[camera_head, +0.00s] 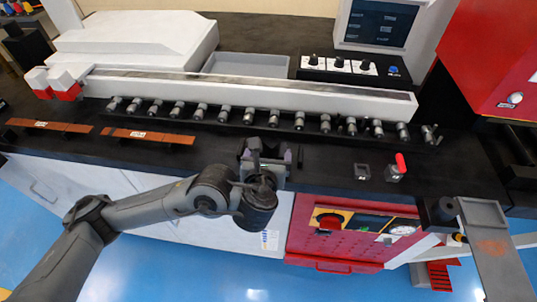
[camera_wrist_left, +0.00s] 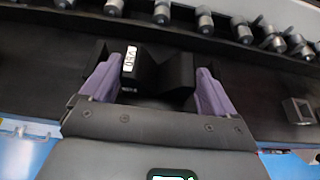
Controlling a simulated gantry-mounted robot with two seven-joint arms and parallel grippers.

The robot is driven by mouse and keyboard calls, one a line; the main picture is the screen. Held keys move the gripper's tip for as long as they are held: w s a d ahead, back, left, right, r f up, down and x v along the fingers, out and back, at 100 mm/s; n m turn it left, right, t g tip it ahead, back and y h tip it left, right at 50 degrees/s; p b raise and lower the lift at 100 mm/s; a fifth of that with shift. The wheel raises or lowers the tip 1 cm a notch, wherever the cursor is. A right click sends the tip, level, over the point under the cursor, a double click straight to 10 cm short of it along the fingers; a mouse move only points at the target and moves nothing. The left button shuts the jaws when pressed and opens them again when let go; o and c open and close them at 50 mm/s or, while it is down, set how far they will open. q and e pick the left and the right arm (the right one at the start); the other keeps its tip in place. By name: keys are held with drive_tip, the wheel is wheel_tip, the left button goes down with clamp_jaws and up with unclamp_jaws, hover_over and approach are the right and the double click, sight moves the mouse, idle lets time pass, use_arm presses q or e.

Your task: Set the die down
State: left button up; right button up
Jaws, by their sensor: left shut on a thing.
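The die is a black block with a V-shaped notch and a small white label. It shows clearly in the left wrist view (camera_wrist_left: 160,72), between the purple fingers of my left gripper (camera_wrist_left: 155,88). My left gripper (camera_head: 268,156) is shut on the die, with one finger on each side of it. In the head view the gripper is over the front part of the black bench top (camera_head: 330,165), and mostly hides the die. I cannot tell whether the die touches the bench top. My right gripper is not in view.
A row of grey cylindrical tools (camera_head: 249,116) stands behind the gripper. Copper bars (camera_head: 150,136) lie to the left. A small grey square block (camera_head: 362,171) and a red-handled part (camera_head: 397,169) are to the right. The bench's front edge is close to the gripper.

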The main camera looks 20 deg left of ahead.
use_arm(q)
drive_tip(key=o, duration=1.7)
drive_tip(key=shift+c, duration=0.2)
drive_tip(key=shift+r, duration=0.1)
drive_tip(key=shift+s+r+p, duration=0.15)
drive_tip(key=shift+s+p, duration=0.05)
drive_tip(key=shift+p, duration=0.1)
drive_tip(key=p+v, duration=0.4)
drive_tip(key=v, duration=0.6)
drive_tip(key=s+d+f+n+g+h, duration=0.2)
drive_tip(key=s+f+n+g, duration=0.1)
drive_tip(key=s+f+n, duration=0.4)
drive_tip(key=s+a+f+n+g, duration=0.3)
drive_tip(key=s+a+f+n, duration=0.2)
drive_tip(key=n, duration=0.7)
drive_tip(key=s+a+f+n+g+h, duration=0.1)
drive_tip(key=s+a+f+n+g, duration=0.2)
drive_tip(key=s+f+n, duration=0.3)
wheel_tip(320, 180, down, 3)
drive_tip(key=a+n, duration=0.1)
drive_tip(key=n, duration=0.5)
drive_tip(key=shift+s+a+f, duration=0.2)
drive_tip(key=shift+s+a, duration=0.2)
